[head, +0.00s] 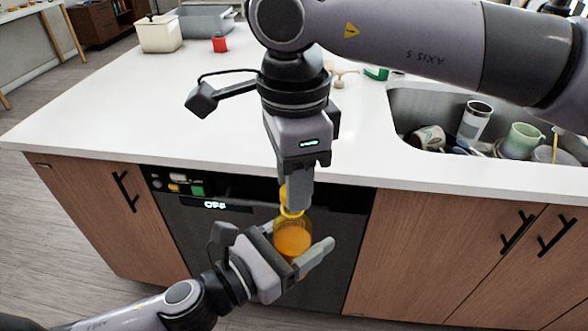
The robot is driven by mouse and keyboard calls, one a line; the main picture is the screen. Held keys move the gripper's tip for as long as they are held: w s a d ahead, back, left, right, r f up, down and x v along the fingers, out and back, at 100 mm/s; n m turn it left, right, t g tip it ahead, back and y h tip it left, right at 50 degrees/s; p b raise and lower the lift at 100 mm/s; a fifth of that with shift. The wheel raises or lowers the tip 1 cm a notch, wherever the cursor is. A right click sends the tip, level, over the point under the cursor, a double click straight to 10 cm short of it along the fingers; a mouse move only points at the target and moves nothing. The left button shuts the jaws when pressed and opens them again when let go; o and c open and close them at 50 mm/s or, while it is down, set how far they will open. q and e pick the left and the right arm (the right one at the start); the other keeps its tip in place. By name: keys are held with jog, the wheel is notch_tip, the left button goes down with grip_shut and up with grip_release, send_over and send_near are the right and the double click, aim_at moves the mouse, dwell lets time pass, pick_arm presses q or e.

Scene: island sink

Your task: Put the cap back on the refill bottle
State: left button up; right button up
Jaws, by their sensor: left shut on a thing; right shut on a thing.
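The refill bottle (293,241) is see-through with orange liquid inside. It is held upright in front of the counter's edge. My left gripper (297,254) is shut on its body from below and left. My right gripper (297,203) points down right above the bottle, shut on the yellow cap (284,194), which is mostly hidden by the fingers. The cap is at the bottle's neck. I cannot tell whether it is seated on the neck or just above it.
The white island counter (180,110) is mostly clear. A sink (405,105) at the right holds a tumbler (474,122), a green cup (522,140) and other dishes. A cream bin (159,33), grey tub (206,20) and red cup (219,44) stand at the back left. A dishwasher (200,228) is behind the bottle.

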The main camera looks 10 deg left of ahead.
jog(key=shift+f, duration=0.55)
dwell(0.4)
